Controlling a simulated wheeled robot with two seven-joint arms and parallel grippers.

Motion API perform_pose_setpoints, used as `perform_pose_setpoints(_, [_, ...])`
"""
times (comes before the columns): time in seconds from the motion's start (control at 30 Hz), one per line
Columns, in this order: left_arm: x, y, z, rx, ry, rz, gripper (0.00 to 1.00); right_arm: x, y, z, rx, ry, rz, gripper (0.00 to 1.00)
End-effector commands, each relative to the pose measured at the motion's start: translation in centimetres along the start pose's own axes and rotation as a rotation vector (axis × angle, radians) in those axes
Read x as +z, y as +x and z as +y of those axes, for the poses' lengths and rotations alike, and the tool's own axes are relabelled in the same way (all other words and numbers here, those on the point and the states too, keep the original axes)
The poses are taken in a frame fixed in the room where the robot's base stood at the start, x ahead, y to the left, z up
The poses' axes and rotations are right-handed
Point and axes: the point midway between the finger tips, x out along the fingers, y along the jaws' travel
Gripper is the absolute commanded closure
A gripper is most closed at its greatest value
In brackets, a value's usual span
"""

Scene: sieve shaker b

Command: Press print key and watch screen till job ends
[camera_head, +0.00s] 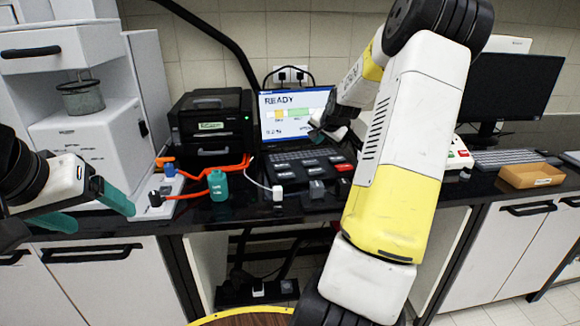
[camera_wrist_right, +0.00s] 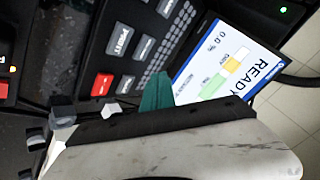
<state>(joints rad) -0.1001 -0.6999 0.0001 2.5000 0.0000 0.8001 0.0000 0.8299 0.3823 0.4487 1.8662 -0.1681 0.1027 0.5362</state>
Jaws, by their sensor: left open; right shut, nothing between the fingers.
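The screen (camera_head: 290,118) stands behind the keypad and reads READY with a coloured bar; it also shows turned on its side in the right wrist view (camera_wrist_right: 228,68). The dark keypad (camera_head: 290,160) has several grey keys and a red key (camera_head: 344,167). In the right wrist view a grey key (camera_wrist_right: 119,39) bears a label that looks like PRINT, near the red key (camera_wrist_right: 101,85). My right gripper (camera_head: 328,132) is shut and empty above the keypad, between it and the screen; its teal fingertip (camera_wrist_right: 157,91) hides part of the keyboard. My left gripper (camera_head: 88,208) is open and empty at the left.
A black printer (camera_head: 211,125) stands left of the screen. A white machine (camera_head: 95,125) stands far left. A cardboard tray (camera_head: 531,175) and dark monitor (camera_head: 511,88) are right.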

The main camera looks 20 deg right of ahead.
Motion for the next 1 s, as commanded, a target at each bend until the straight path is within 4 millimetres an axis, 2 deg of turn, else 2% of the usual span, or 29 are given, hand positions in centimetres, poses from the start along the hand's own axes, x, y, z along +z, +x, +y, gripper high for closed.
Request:
perform_pose_setpoints(0.27, [0.0, 0.0, 0.0, 0.0, 0.0, 0.0, 0.21, 0.3, 0.3, 0.2, 0.001, -0.002, -0.002, 1.0])
perform_pose_setpoints(0.8, [0.0, 0.0, 0.0, 0.0, 0.0, 0.0, 0.21, 3.8, 5.0, 3.6, 0.001, -0.002, -0.003, 1.0])
perform_pose_setpoints(1.0, [0.0, 0.0, 0.0, 0.0, 0.0, 0.0, 0.21, 4.4, 5.9, 4.3, 0.0, -0.002, -0.002, 1.0])
